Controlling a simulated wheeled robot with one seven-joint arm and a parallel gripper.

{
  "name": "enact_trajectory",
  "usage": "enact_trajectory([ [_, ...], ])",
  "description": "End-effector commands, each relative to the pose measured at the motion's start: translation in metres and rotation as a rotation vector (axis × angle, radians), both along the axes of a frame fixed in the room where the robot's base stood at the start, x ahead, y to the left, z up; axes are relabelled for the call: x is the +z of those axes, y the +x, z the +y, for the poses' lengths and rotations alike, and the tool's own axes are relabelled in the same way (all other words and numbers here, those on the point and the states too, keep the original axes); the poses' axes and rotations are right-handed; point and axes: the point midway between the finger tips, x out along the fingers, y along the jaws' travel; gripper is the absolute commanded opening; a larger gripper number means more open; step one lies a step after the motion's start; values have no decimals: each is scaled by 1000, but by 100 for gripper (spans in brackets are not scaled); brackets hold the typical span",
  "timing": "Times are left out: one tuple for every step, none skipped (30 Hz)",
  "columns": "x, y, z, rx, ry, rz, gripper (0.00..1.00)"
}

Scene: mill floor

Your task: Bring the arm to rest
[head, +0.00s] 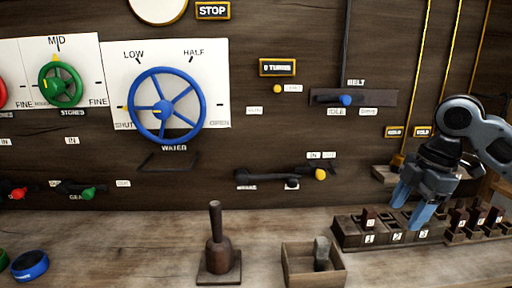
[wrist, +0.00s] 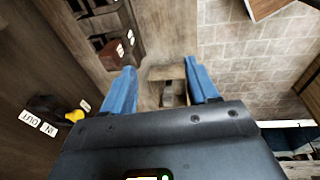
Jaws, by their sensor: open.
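My gripper (head: 412,205) is at the right of the head view. Its two blue fingers are apart with nothing between them. It hangs over the numbered wooden rack (head: 345,232) on the bench. In the wrist view my gripper (wrist: 162,90) shows both blue fingers spread. Between them, farther off, a small open wooden box (wrist: 155,73) shows. In the head view this box (head: 313,281) stands at the bench's front with a grey-topped object (head: 322,253) in it.
A wooden-handled bell-shaped object (head: 217,255) stands on the bench. The wall carries a blue wheel (head: 166,106), a green wheel (head: 60,85), a blue-knobbed belt lever (head: 345,100) and a yellow-knobbed lever (head: 319,174). Yellow ropes (head: 419,80) hang at right. The bench's middle is mostly clear.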

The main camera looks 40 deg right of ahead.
Motion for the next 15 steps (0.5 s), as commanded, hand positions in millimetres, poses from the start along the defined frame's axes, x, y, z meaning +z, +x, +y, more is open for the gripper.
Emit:
enact_trajectory([
  [-1, 10, 9, 2, 17, -34, 59],
  [-2, 17, 14, 3, 27, -54, 59],
  [-2, 26, 22, 2, 41, -85, 59],
  [-2, 32, 27, 1, 52, -108, 59],
  [-2, 40, 34, 0, 65, -133, 59],
  [-2, 50, 43, -3, 84, -168, 59],
  [-1, 57, 50, -5, 98, -196, 59],
  [-1, 66, 58, -8, 115, -226, 59],
  [0, 77, 71, -13, 143, -269, 59],
  [1, 86, 80, -20, 165, -303, 59],
  [2, 96, 91, -24, 191, -339, 59],
  [4, 109, 107, -37, 230, -392, 59],
  [5, 118, 119, -47, 264, -432, 59],
  [8, 127, 131, -59, 296, -473, 59],
  [11, 139, 147, -79, 342, -524, 59],
])
